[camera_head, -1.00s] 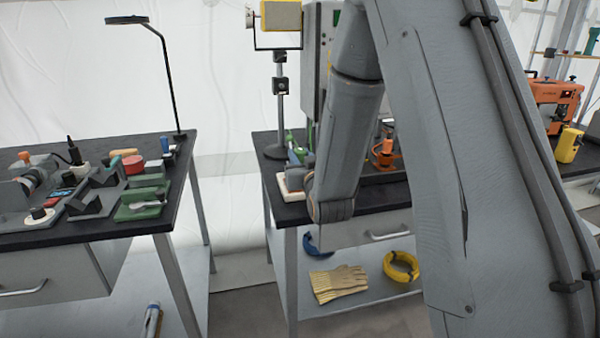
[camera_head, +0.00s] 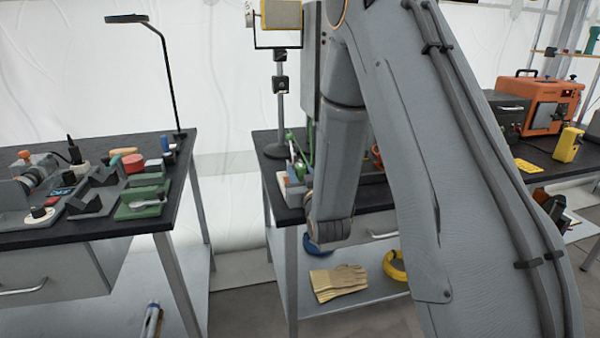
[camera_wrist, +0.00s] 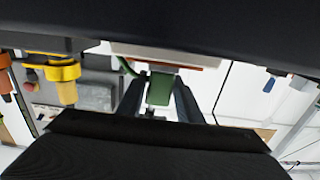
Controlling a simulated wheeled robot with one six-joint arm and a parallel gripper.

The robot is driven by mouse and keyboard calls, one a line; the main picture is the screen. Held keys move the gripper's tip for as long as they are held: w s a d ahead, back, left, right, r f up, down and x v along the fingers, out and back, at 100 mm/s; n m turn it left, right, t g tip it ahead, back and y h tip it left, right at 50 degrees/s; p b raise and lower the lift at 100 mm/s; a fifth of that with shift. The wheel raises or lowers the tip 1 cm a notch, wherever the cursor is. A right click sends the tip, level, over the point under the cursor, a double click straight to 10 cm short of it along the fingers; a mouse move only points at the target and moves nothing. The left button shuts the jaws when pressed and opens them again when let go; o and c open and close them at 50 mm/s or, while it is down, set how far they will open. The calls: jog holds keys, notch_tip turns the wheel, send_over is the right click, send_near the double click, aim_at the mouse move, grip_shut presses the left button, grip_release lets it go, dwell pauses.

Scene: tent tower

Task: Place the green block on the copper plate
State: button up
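In the wrist view a green block (camera_wrist: 160,88) sits between the two dark fingers of my gripper (camera_wrist: 160,100). The fingers lie close along both its sides and appear shut on it. I cannot make out the copper plate for certain in either view. A pale slab with an orange-red edge (camera_wrist: 165,57) shows just beyond the block in the wrist view; I cannot tell what it is.
The middle bench (camera_head: 290,214) carries a stand (camera_head: 281,110) and small items. An orange machine (camera_head: 540,98) and a yellow object (camera_head: 567,145) stand at the right. Gloves (camera_head: 338,282) lie on the lower shelf.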

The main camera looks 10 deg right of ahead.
jog(key=shift+o, duration=0.8)
jog(key=shift+r, duration=0.2)
jog(key=s, duration=1)
jog(key=shift+s+r, duration=0.1)
jog(key=shift+s, duration=0.15)
jog(key=shift+s+p, duration=0.7)
jog(key=shift+s, duration=0.1)
